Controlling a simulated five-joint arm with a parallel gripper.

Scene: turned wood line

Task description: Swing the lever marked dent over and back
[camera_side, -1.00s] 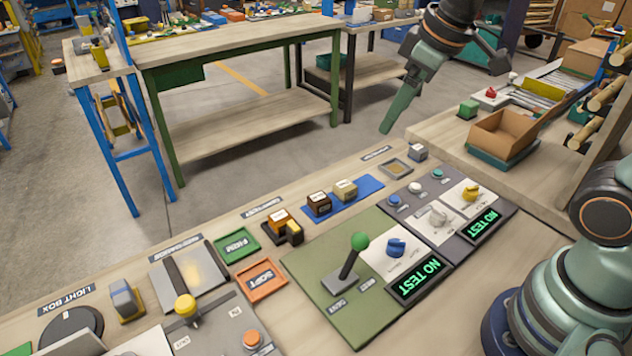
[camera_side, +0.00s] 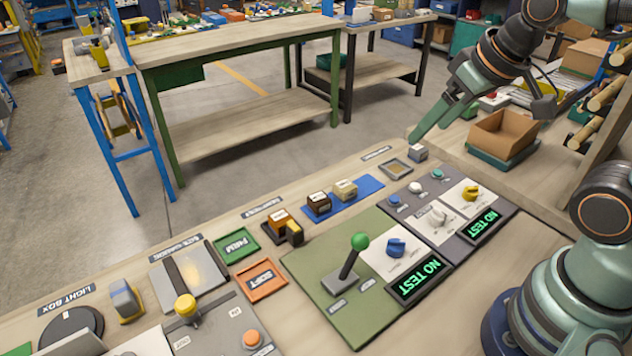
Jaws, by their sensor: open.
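The lever (camera_side: 349,264) has a dark shaft and a green ball knob (camera_side: 360,241). It stands on a grey base (camera_side: 338,288) on the green panel (camera_side: 318,268) and leans up and to the right in the picture. Two small grey labels lie in front of it; one (camera_side: 337,306) seems to read "dent", the other (camera_side: 366,285) is too small to read surely. My gripper (camera_side: 430,120) is open and empty, beyond the lever and to its right. Its long green finger points down-left, its tip near a small grey block (camera_side: 418,153). The tip is clear of the lever.
A blue knob (camera_side: 396,247) and a lit "NO TEST" display (camera_side: 419,279) sit just right of the lever. Wooden blocks on a blue mat (camera_side: 366,188) stand behind it. Green (camera_side: 237,245) and orange (camera_side: 262,280) trays lie to its left. The space above the panel is clear.

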